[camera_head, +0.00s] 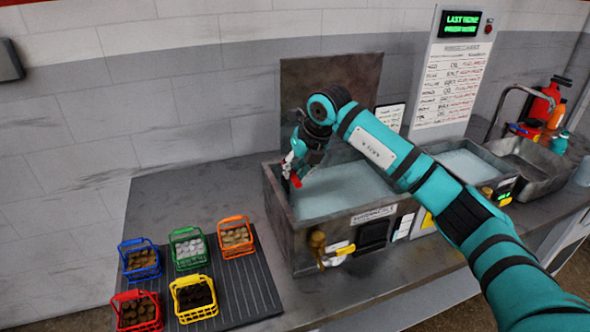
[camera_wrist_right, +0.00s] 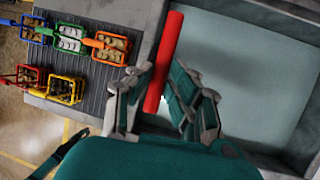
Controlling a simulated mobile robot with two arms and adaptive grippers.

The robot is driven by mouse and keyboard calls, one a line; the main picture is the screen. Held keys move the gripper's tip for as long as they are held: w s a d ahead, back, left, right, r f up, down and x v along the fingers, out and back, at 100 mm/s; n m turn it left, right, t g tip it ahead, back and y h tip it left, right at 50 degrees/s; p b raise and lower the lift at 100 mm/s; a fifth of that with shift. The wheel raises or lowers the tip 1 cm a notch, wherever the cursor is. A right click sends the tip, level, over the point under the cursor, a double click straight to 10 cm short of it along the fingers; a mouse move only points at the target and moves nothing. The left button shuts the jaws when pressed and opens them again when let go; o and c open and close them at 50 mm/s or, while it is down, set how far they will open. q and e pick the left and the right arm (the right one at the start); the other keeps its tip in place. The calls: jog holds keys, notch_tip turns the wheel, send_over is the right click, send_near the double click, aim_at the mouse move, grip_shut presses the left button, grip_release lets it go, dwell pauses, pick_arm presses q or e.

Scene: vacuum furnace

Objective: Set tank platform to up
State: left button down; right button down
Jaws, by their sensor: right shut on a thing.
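The tank (camera_head: 282,215) is a dark metal bath of pale, cloudy liquid on the counter. No platform shows clearly in the liquid. A red bar-shaped handle (camera_head: 295,181) is at the tank's left rim. In the wrist view the red handle (camera_wrist_right: 166,60) runs along the tank's edge and passes between my fingers. My right gripper (camera_head: 297,165) reaches over the tank from the right and is shut on the red handle; the wrist view shows its two fingers (camera_wrist_right: 160,100) on either side of it. My left gripper is not in view.
Several coloured baskets of parts, including a green one (camera_head: 188,249), stand on a ribbed dark mat (camera_head: 247,290) left of the tank. A second bath (camera_head: 470,165) and a sink (camera_head: 535,165) are to the right. A brass tap (camera_head: 317,243) juts from the tank's front.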

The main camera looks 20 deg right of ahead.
jog(key=shift+r, duration=0.1)
notch_tip(320, 180, up, 11)
jog(key=p, duration=0.3)
jog(key=shift+w, duration=0.15)
jog(key=shift+r, duration=0.15)
jog(key=c, duration=1.2)
grip_release()
jog(key=shift+c, duration=0.2)
jog(key=v, duration=1.2)
jog(key=shift+s, duration=0.2)
jog(key=shift+d+f, duration=0.1)
jog(key=shift+f, duration=0.15)
